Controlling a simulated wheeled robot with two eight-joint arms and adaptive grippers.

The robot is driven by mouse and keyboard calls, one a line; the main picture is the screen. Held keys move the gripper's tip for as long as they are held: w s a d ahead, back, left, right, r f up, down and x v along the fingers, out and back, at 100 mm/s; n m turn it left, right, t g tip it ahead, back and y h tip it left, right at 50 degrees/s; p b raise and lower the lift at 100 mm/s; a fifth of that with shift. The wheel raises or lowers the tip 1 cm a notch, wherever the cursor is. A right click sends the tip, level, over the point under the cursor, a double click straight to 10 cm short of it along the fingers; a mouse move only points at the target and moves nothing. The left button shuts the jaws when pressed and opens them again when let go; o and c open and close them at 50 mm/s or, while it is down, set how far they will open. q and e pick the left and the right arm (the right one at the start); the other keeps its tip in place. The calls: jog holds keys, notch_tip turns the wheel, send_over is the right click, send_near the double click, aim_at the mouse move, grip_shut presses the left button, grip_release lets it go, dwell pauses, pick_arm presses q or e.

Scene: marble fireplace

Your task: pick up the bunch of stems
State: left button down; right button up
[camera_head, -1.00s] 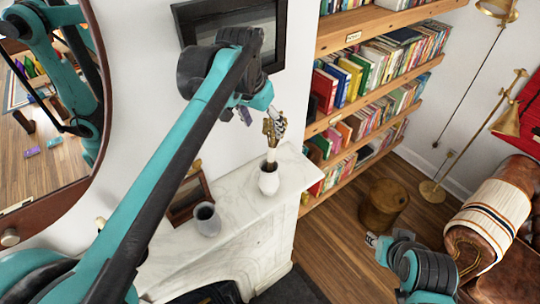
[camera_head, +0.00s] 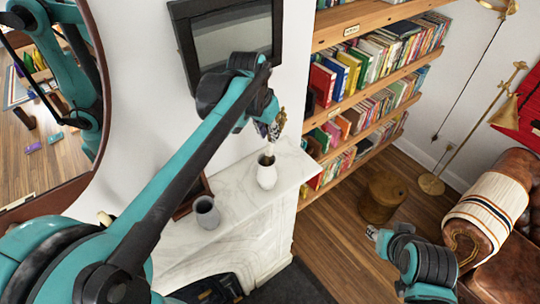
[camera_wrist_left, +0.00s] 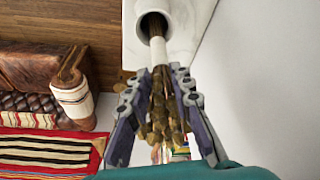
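The bunch of stems (camera_head: 269,150) stands upright in a white vase (camera_head: 266,175) on the marble mantel. It has brown stems with a white band and a knobbly brown top. In the left wrist view the bunch (camera_wrist_left: 160,105) runs between the fingers of my left gripper (camera_wrist_left: 160,88), with a finger on each side. The fingers look spread, with some gap beside the bunch. In the head view my left gripper (camera_head: 268,128) is at the top of the bunch and partly hides it. My right gripper (camera_head: 373,233) is low at the right, far from the vase; its fingers are too small to read.
A grey cup (camera_head: 206,213) and a wooden frame (camera_head: 190,193) stand on the marble mantel (camera_head: 235,205) left of the vase. A dark picture frame (camera_head: 185,40) hangs above. Bookshelves (camera_head: 350,100) are to the right. A round mirror is at the left.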

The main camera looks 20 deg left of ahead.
pick_arm(q)
jog(key=shift+s+d+r, duration=0.1)
jog(key=shift+s+d, duration=0.1)
jog(key=shift+w, duration=0.1)
